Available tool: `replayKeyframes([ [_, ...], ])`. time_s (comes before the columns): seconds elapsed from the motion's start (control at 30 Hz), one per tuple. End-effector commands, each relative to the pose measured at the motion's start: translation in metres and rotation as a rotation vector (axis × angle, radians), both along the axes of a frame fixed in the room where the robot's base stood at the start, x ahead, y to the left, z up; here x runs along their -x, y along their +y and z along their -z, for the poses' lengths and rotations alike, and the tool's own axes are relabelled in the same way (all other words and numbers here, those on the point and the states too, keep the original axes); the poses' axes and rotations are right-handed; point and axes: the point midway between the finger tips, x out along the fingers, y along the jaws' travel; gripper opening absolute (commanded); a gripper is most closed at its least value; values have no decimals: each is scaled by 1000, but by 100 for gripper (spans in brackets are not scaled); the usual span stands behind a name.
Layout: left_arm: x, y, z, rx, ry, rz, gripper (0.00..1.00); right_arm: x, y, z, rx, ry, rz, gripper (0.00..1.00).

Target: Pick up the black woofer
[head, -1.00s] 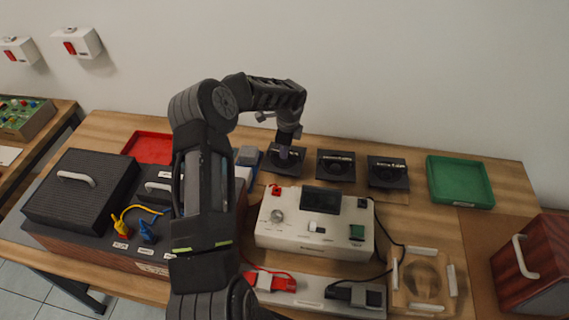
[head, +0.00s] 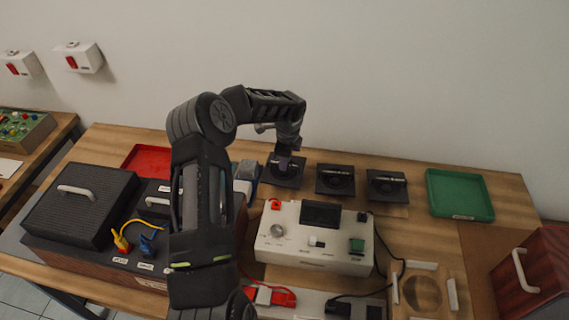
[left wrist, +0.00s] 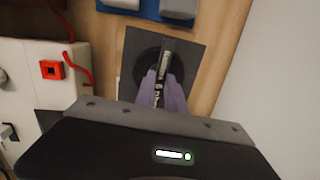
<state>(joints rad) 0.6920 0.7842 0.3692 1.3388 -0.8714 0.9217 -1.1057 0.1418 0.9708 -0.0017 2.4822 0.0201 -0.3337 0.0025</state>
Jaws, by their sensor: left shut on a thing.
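Three black square woofers stand in a row at the back of the table: the left one (head: 272,178), the middle one (head: 335,187) and the right one (head: 387,188). Each has a round centre and a raised bar with pale lettering. My left gripper (head: 284,164) comes down from above onto the left woofer. In the left wrist view, its purple fingers (left wrist: 163,92) are shut on the bar of this woofer (left wrist: 190,62). The woofer looks flat and at the table's level; I cannot tell any gap beneath it. My right gripper is out of view.
A white device (head: 314,248) with knobs and a cable stands in front of the woofers. A green tray (head: 460,214) is at the right, a red tray (head: 143,157) at the left. A dark ribbed box (head: 80,205) fills the left side. The wall is close behind.

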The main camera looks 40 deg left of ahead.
Motion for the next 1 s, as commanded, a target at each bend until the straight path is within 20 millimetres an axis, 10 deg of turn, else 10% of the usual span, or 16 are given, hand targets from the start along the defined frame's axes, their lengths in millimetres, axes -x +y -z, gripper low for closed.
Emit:
replayKeyframes([
  [0.5,-2,1,-88,-4,-8,0,0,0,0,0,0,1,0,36],
  [1.0,-2,0,-94,-2,-7,1,0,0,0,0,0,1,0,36],
])
